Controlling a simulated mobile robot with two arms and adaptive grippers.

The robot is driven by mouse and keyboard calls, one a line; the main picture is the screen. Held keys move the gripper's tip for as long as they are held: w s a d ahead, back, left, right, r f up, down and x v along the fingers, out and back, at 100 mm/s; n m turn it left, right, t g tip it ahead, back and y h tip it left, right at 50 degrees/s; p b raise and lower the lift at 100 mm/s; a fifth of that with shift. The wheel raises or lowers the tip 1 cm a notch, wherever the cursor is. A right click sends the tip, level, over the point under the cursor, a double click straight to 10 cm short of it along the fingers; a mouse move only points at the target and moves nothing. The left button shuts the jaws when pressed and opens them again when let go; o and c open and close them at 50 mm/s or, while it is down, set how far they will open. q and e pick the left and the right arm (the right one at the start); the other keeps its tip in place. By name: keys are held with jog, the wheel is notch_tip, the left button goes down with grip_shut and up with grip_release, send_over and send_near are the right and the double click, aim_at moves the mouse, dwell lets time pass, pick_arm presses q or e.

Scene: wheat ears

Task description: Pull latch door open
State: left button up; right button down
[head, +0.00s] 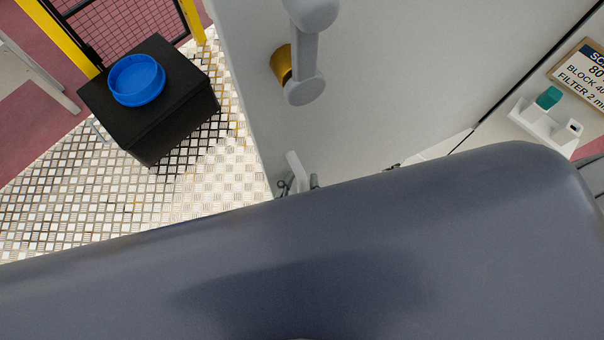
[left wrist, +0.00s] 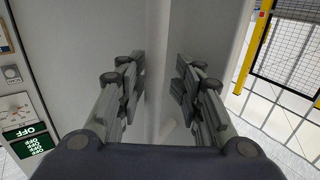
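The pale grey door panel (head: 380,70) fills the upper middle of the head view. A grey lever-like fitting (head: 304,50) with a brass-coloured base (head: 282,62) shows on it. My left gripper (head: 299,185) is mostly hidden behind my own dark arm; its fingertips stand either side of a small white part (head: 296,168). In the left wrist view, my left gripper (left wrist: 158,92) is open, its fingers spread on both sides of a pale vertical bar or edge (left wrist: 160,60). Contact cannot be told. My right gripper is not in view.
A black box (head: 150,100) with a blue round dish (head: 137,80) stands on the metal floor at left. A yellow-framed mesh fence (head: 190,20) is behind it. A sign (head: 585,75) and white holder (head: 545,120) are at right. A green OFF panel (left wrist: 28,142) is at left.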

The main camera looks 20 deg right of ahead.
pick_arm(q)
jog(key=shift+a, duration=0.1)
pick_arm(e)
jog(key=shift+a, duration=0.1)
pick_arm(q)
jog(key=shift+s, duration=0.15)
jog(key=v, duration=0.7)
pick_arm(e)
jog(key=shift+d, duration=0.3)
pick_arm(q)
jog(key=shift+c, duration=0.6)
